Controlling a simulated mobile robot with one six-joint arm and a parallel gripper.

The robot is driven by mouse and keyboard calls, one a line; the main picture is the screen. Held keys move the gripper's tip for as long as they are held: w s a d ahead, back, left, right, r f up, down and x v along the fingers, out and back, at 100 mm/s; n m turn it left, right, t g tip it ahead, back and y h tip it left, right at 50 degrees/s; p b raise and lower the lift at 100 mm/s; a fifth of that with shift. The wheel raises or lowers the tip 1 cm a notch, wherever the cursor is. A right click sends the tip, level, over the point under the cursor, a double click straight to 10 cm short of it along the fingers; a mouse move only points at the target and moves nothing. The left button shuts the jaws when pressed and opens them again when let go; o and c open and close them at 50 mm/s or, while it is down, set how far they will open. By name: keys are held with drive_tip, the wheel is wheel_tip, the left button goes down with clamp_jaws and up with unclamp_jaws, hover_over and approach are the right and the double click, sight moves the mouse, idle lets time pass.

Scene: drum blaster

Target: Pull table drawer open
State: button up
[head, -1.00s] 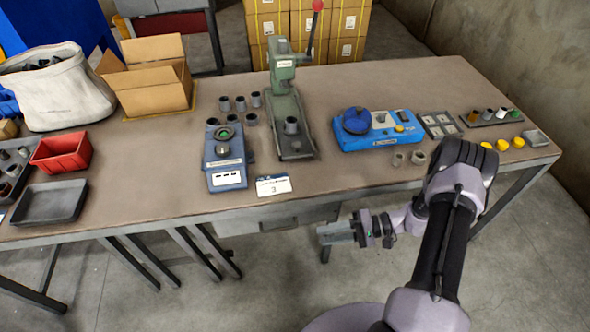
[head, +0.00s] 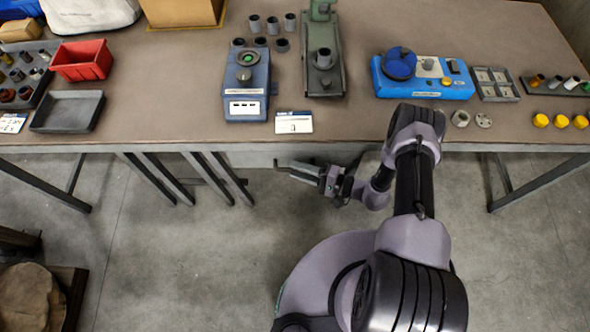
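The table drawer (head: 250,159) shows as a thin grey front under the table's front edge, mostly hidden below the tabletop. It looks shut. My gripper (head: 301,173) is just in front of the drawer and below the table edge, pointing left toward a thin dark bar at the drawer front that looks like its handle. The fingertips and the bar overlap in the picture. I cannot tell whether they touch or whether the fingers are shut.
The table (head: 190,120) carries a blue-grey device (head: 246,90), a green press (head: 322,75), a blue unit (head: 425,78), a red bin (head: 80,62) and a label card (head: 293,122). Table legs stand left and right of the drawer. The floor in front is mostly clear.

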drive_tip(key=shift+w+a, duration=0.3)
drive_tip(key=shift+a, duration=0.25)
clamp_jaws()
idle(1.1)
